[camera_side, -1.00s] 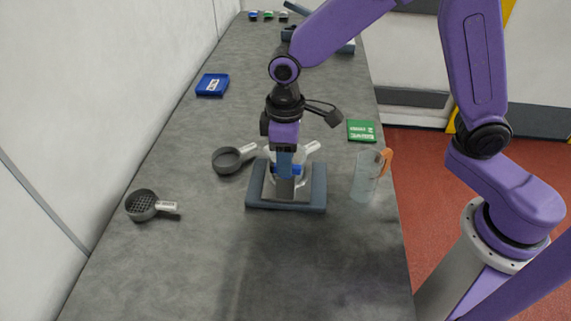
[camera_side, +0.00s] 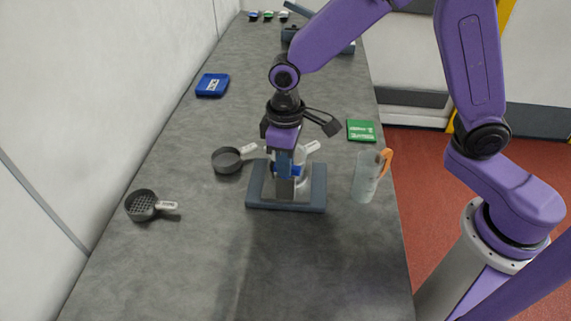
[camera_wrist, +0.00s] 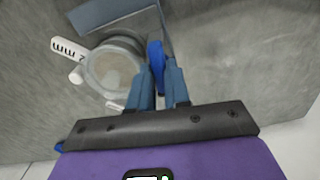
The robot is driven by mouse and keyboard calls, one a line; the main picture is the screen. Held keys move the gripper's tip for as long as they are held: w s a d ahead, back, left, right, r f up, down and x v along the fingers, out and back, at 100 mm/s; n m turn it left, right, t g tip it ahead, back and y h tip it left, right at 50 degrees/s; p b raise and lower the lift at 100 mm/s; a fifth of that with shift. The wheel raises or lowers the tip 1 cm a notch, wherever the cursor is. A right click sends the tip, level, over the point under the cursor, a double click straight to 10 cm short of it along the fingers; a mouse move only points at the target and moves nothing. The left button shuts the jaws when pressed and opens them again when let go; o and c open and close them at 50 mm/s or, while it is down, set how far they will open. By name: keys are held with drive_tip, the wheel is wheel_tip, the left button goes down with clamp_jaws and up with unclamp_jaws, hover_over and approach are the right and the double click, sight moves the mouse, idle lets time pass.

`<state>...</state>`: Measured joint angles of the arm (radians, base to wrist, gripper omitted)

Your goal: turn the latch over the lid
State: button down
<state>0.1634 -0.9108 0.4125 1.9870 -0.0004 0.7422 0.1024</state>
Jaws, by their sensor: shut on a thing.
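My gripper (camera_wrist: 159,78) is shut on the blue latch (camera_wrist: 156,54), with a finger on each side of it. The latch stands beside the round, pale lid (camera_wrist: 111,68) in the wrist view, not across its middle. In the side view, my gripper (camera_side: 287,172) points down over the dark blue-grey base (camera_side: 258,203). A bit of the latch's blue (camera_side: 297,171) shows by the fingers. My fingers and wrist hide most of the lid there. A pale handle with dark lettering (camera_wrist: 68,49) sticks out left of the lid in the wrist view.
A clear jug with an orange handle (camera_side: 366,177) stands close to the right of the base. A dark pan (camera_side: 227,161) and a perforated scoop (camera_side: 141,206) lie to the left. A green box (camera_side: 361,131) and a blue box (camera_side: 212,85) lie farther back. The front counter is clear.

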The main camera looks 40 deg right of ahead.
drive_tip(key=m, duration=0.8)
drive_tip(key=shift+m, duration=0.3)
drive_tip(key=m, duration=0.3)
drive_tip(key=shift+m, duration=2.5)
drive_tip(key=c, duration=0.9)
unclamp_jaws()
drive_tip(key=shift+r, duration=2.5)
wheel_tip(320, 180, up, 18)
drive_tip(key=shift+f, duration=0.25)
